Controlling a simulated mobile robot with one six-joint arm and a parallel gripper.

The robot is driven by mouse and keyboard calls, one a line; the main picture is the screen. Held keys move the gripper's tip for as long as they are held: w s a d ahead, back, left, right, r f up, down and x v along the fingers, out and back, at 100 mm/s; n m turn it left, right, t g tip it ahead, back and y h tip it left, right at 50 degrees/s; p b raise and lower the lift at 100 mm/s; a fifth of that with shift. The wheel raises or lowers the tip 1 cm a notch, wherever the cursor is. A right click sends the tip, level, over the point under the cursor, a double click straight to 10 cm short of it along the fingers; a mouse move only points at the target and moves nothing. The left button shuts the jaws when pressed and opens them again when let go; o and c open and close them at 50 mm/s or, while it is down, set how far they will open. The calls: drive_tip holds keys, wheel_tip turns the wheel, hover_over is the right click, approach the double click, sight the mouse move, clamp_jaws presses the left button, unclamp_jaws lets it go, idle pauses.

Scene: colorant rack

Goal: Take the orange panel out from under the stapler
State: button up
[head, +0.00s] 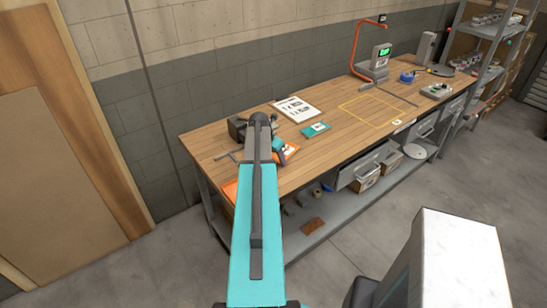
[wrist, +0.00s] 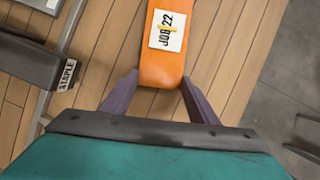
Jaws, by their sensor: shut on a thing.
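The orange panel (wrist: 160,70) with a white "JOB 22" label fills the top middle of the wrist view, its far end out of frame. My gripper (wrist: 160,88) is shut on its near end, one finger at each side edge. The dark grey stapler (wrist: 35,65), marked "STAPLE", lies to the left, with bare planks between it and the visible part of the panel. In the head view, orange (head: 291,151) shows right of my arm and also at the bench's left front corner; my arm hides what lies between.
The wooden bench (head: 345,130) carries a white printed sheet (head: 298,108), a teal panel (head: 316,129) and a yellow outlined area (head: 378,107). A scale with an orange-red arm (head: 373,66) stands at the back. The yellow area looks clear. Floor lies beyond the bench's front edge.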

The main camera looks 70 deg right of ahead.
drive_tip(key=o, duration=1.2)
drive_tip(key=shift+a, duration=0.1)
drive_tip(key=shift+r, duration=0.15)
drive_tip(key=shift+b+v, duration=2.05)
drive_tip(key=shift+v, duration=4.7)
drive_tip(key=shift+a, duration=0.1)
